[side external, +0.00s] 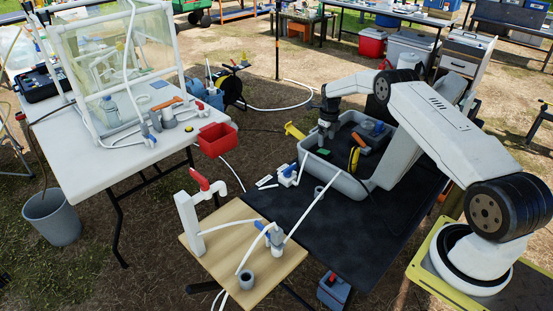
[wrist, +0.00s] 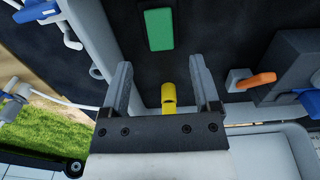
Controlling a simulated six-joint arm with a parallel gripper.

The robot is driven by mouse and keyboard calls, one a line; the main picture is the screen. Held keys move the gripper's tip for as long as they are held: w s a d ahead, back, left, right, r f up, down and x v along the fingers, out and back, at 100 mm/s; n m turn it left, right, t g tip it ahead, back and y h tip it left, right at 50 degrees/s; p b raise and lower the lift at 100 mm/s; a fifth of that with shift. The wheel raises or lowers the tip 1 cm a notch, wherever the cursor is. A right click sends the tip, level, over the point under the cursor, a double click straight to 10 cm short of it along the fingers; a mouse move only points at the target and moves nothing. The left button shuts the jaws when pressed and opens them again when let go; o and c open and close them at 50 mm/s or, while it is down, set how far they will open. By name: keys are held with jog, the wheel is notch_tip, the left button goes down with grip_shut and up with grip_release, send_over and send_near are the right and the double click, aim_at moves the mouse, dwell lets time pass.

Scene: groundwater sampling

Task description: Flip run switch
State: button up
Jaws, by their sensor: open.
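No part is clearly marked as the run switch. The likeliest match is an orange lever (wrist: 257,80) on a small grey block, right of my fingers in the wrist view; the side view shows an orange piece (side external: 361,140) in the grey tray. My gripper (side external: 324,142) points down over the left part of the tray (side external: 338,180). In the wrist view its two fingers (wrist: 163,75) are apart, with nothing held between them. A green rectangle (wrist: 159,29) lies beyond the fingertips on a dark surface. A yellow piece (wrist: 169,97) shows between the fingers, nearer the palm.
A blue-handled valve (wrist: 36,11) with white piping is left of the tray wall. A dark box (wrist: 292,65) stands beside the orange lever. The black mat's (side external: 325,240) front is mostly clear.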

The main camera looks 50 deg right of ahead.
aim_at(323, 152)
jog(key=shift+r, duration=1.5)
jog(key=s+a+r+n+t, duration=0.1)
jog(key=s+a+r+n, duration=0.2)
jog(key=a+r+n, duration=0.5)
jog(key=s+a+r+n, duration=0.3)
jog(key=a+r+n, duration=0.1)
jog(key=a+n, duration=0.75)
jog(key=s+a+r+n, duration=0.1)
jog(key=s+a+n, duration=0.5)
jog(key=s+n, duration=0.2)
jog(key=s+a+r+n+t, duration=0.1)
jog(key=s+a+n, duration=0.6)
jog(key=s, duration=0.4)
jog(key=shift+n+t, duration=0.3)
jog(key=shift+n, duration=0.45)
